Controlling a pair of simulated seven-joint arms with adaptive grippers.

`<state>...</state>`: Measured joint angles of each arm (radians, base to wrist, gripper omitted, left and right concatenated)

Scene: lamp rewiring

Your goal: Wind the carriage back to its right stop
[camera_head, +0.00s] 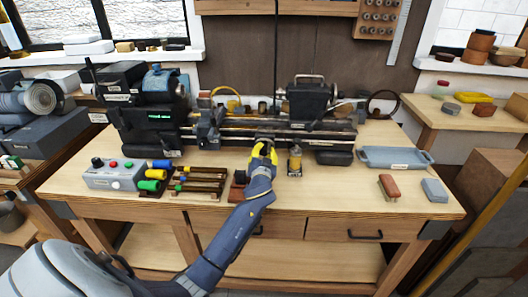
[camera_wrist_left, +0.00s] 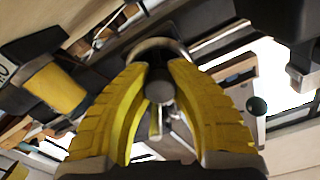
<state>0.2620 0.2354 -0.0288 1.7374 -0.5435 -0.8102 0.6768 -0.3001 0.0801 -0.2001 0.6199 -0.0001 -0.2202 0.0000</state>
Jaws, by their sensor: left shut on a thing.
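The lathe stands along the back of the workbench, with its dark headstock (camera_head: 145,115) at the left and its tailstock (camera_head: 308,100) at the right. A dark block that looks like the carriage (camera_head: 208,128) sits on the left part of the bed rails (camera_head: 275,128). My left gripper (camera_head: 264,150), with yellow fingers, is at the front of the bed, right of that block. In the left wrist view its fingers (camera_wrist_left: 160,95) are closed around a dark grey round knob (camera_wrist_left: 158,88), with a round rim (camera_wrist_left: 155,47) behind it. The fingers hide much of the knob. My right gripper is not in view.
A brass-coloured bottle (camera_head: 295,161) stands just right of my left gripper. A blue-grey tray (camera_head: 396,157), a reddish block (camera_head: 389,187) and a grey block (camera_head: 434,190) lie right.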

